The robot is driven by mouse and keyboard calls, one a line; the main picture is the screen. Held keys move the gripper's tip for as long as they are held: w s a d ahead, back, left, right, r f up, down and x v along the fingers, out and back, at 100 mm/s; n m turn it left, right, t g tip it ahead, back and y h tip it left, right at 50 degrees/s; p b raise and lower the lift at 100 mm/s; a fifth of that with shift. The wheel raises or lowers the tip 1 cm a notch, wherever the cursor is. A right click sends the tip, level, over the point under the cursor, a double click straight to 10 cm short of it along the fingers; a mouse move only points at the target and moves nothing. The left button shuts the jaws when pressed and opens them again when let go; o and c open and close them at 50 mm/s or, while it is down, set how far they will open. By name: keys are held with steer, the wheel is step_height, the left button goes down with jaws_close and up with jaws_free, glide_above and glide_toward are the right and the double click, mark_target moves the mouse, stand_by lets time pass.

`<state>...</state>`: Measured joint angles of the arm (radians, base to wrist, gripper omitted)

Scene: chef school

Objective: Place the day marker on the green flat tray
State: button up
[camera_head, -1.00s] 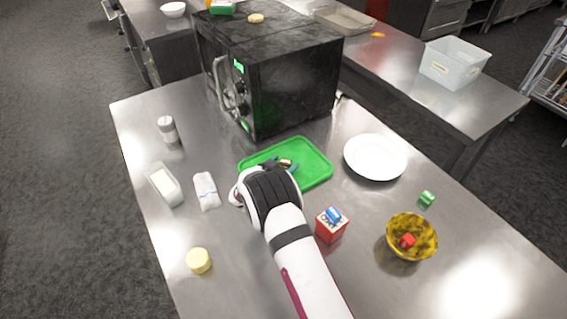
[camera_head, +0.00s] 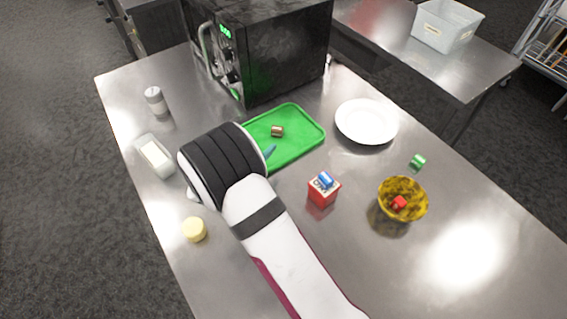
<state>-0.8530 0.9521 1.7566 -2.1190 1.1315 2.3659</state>
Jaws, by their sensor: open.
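A small brown cylinder with a pale end (camera_head: 277,131), which looks like the day marker, lies on its side on the green flat tray (camera_head: 301,140). The tray lies flat on the steel table in front of the black oven. My gripper (camera_head: 269,152) is open, apart from the cylinder, on its near-left side over the tray. Only a blue fingertip shows; my wrist and arm hide the rest of the gripper and the tray's left part.
A white plate (camera_head: 366,122) lies right of the tray. A red box with a blue piece on top (camera_head: 323,190), a yellow bowl (camera_head: 402,211) and a green cube (camera_head: 418,162) stand nearer. A shaker (camera_head: 156,101), white dish (camera_head: 155,156) and yellow round piece (camera_head: 194,229) are at left.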

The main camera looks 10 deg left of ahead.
steer(key=s+d+r+m+g+h, duration=0.25)
steer(key=d+r, duration=0.35)
steer(key=d, duration=0.5)
steer(key=s+d+r+m+g+h, duration=0.1)
steer(key=s+d+r+g+h, duration=0.4)
steer(key=d, duration=0.6)
steer(key=s+d+r+m+g+y, duration=0.1)
steer(key=s+d+r+g+y, duration=0.2)
steer(key=s, duration=0.6)
steer(key=s+d+g+y, duration=0.2)
steer(key=s+d+y, duration=0.15)
steer(key=s, duration=0.45)
steer(key=s+a+n+y, duration=0.1)
steer(key=s+a+y, duration=0.4)
steer(key=s, duration=0.4)
steer(key=shift+a+r+n+y, duration=0.35)
steer(key=shift+a+r+y, duration=0.05)
steer(key=shift+a, duration=0.15)
